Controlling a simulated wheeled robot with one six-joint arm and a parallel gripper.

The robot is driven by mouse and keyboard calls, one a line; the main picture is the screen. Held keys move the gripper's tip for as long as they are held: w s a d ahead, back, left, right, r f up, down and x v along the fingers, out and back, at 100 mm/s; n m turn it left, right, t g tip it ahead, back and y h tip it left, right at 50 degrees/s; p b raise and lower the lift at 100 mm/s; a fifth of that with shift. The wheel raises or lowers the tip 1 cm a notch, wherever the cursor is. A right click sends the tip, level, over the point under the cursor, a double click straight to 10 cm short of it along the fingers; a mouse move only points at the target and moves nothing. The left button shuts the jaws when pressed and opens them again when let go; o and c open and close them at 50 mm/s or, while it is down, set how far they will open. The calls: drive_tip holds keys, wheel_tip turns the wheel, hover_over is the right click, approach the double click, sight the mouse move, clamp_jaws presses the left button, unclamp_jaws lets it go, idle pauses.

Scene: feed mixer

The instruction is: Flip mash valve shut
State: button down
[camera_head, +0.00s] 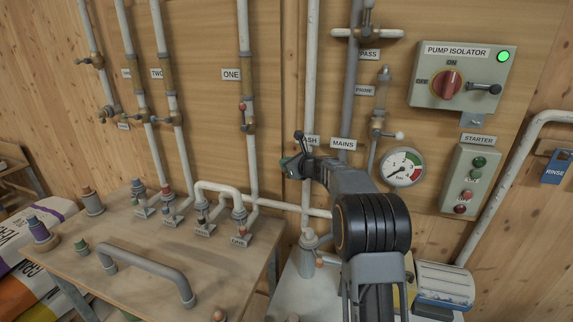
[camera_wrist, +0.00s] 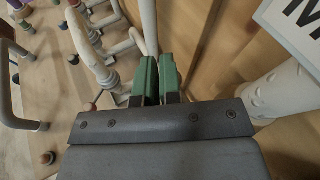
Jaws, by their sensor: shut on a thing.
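The mash valve sits on the pale vertical pipe (camera_head: 309,85) beside a label (camera_head: 312,141) of which only "ASH" shows in the head view. A dark-tipped lever (camera_head: 299,136) stands up there, just above my gripper (camera_head: 291,164). My arm comes from the lower right and hides most of the valve body. In the wrist view the green fingers (camera_wrist: 158,80) are close together with a narrow gap. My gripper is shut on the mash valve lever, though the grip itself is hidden.
The MAINS label (camera_head: 343,144) and a pressure gauge (camera_head: 403,167) are right of the valve. The pump isolator box (camera_head: 463,76) and starter box (camera_head: 470,180) are farther right. A bench (camera_head: 150,290) with pipe fittings lies lower left.

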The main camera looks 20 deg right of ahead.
drive_tip(key=s+r, duration=0.7)
drive_tip(key=r, duration=0.4)
drive_tip(key=shift+s+r+p, duration=0.3)
drive_tip(key=shift+s+p, duration=0.1)
drive_tip(key=shift+a, duration=0.1)
